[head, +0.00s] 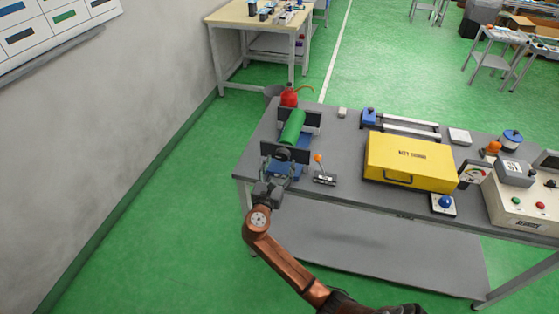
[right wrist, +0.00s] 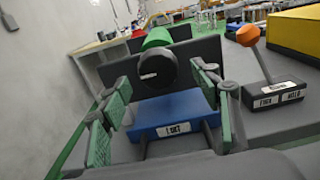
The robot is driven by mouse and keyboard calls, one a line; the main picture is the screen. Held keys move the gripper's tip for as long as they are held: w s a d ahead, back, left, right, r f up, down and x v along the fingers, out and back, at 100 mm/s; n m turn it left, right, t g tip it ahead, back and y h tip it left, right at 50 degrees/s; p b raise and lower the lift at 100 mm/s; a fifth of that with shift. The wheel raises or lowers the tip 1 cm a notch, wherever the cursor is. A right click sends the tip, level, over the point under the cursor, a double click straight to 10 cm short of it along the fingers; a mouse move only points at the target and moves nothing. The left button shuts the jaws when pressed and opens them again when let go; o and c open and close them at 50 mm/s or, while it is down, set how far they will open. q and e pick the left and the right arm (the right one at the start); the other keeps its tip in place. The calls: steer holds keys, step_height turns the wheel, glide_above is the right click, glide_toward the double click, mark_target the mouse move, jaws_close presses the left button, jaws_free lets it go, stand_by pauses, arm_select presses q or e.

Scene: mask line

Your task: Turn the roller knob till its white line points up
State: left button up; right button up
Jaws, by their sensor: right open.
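The roller knob (right wrist: 157,68) is a round black knob on the near end of the green roller (head: 292,127), between two dark upright plates on a blue base (right wrist: 170,116). In the right wrist view, its short white line (right wrist: 148,76) lies left of the knob's centre and points left, nearly level. My right gripper (right wrist: 163,95) is open, with green-padded fingers to the left and right, short of the knob and apart from it. In the head view, my right gripper (head: 278,166) is at the roller's near end and partly covers the knob (head: 283,154). My left gripper is out of view.
An orange-tipped lever (head: 319,159) stands just right of the roller unit. A yellow case (head: 410,160) lies farther right on the grey table (head: 345,185). A red can (head: 289,97) stands behind the roller. A grey wall is at left.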

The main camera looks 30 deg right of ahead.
steer(key=shift+w+d+f, duration=0.3)
steer(key=shift+w+d, duration=0.15)
steer(key=shift+w, duration=0.25)
steer(key=shift+w+d+r, duration=0.1)
steer(key=shift+d, duration=0.2)
steer(key=shift+d+r, duration=0.15)
steer(key=shift+w, duration=0.2)
steer(key=shift+c, duration=1.1)
steer(key=c, duration=0.9)
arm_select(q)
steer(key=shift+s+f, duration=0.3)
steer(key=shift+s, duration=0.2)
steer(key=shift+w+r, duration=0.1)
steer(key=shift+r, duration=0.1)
arm_select(e)
steer(key=shift+m, duration=0.3)
